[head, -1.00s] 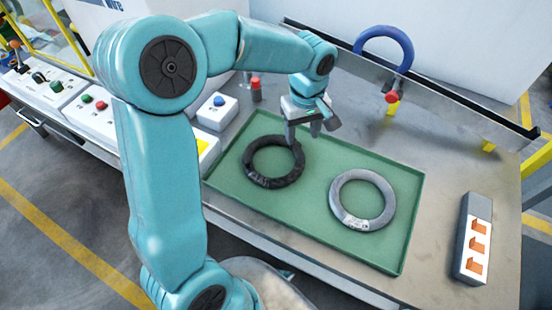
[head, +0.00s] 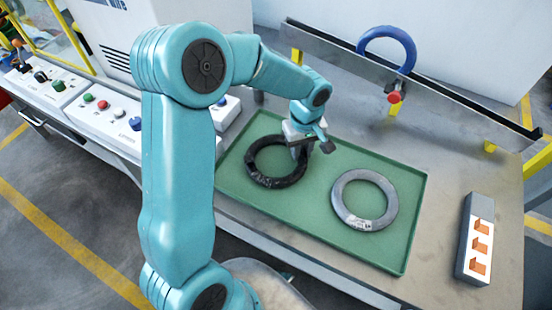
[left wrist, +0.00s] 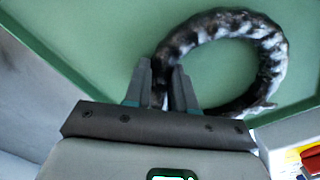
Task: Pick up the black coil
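The black coil (head: 277,182) lies flat on the left part of a green tray (head: 403,250). My left gripper (head: 311,148) is lowered at the coil's right rim. In the left wrist view its two fingers (left wrist: 163,72) stand apart, with a section of the black coil (left wrist: 272,70) between them. A firm pinch on the coil does not show. Part of the coil's rim is hidden behind the fingers. My right gripper is not in view.
A grey coil (head: 339,197) lies on the tray's right side. A blue ring (head: 406,50) hangs at the back rail. A grey box with orange marks (head: 474,240) stands at the right. Button boxes (head: 105,115) are at the left. The tray's middle is clear.

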